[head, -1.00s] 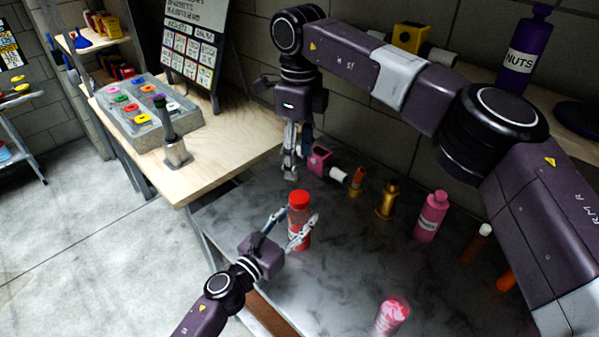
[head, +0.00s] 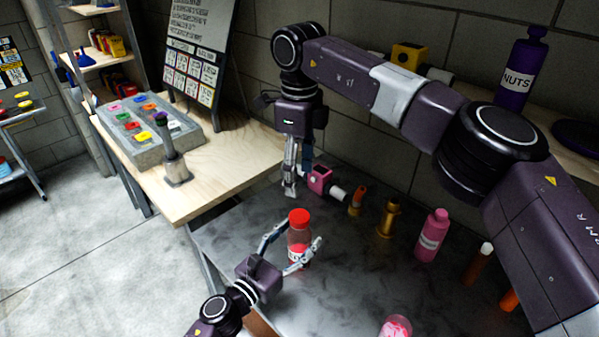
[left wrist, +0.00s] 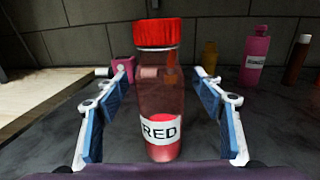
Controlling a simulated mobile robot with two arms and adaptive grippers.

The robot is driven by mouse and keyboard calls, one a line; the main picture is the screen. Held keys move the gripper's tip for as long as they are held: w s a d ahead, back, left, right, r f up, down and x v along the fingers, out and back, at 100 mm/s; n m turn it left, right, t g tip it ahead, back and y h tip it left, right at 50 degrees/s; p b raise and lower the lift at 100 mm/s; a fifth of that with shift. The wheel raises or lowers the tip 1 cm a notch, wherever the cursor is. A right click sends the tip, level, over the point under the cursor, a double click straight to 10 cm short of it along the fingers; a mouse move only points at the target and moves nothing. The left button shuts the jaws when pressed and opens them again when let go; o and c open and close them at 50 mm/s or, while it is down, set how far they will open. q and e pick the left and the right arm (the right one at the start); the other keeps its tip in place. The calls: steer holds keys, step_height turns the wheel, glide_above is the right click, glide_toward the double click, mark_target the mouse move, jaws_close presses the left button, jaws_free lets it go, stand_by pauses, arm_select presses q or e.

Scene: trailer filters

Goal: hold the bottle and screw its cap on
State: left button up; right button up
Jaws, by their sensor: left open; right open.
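A clear bottle (head: 299,244) with red contents and a label stands upright on the dark table. Its red cap (head: 299,217) sits on top; I cannot tell how tight it is. In the left wrist view the bottle (left wrist: 158,98) reads "RED" and its cap (left wrist: 157,33) looks level. My left gripper (head: 294,257) is open, with one finger on each side of the bottle; in the left wrist view gaps show between the pads and the bottle. My right gripper (head: 296,188) is open, pointing down, above and behind the cap, apart from it.
A pink block-like item (head: 320,180), a brass piece (head: 388,219) and a pink bottle (head: 432,236) stand right of the bottle. A round pink-topped container (head: 396,328) is at the front. A wooden table (head: 220,190) adjoins at left.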

arm_select(q)
steer(key=v, duration=1.1)
steer(key=shift+s+a, duration=0.1)
steer(key=shift+s, duration=0.05)
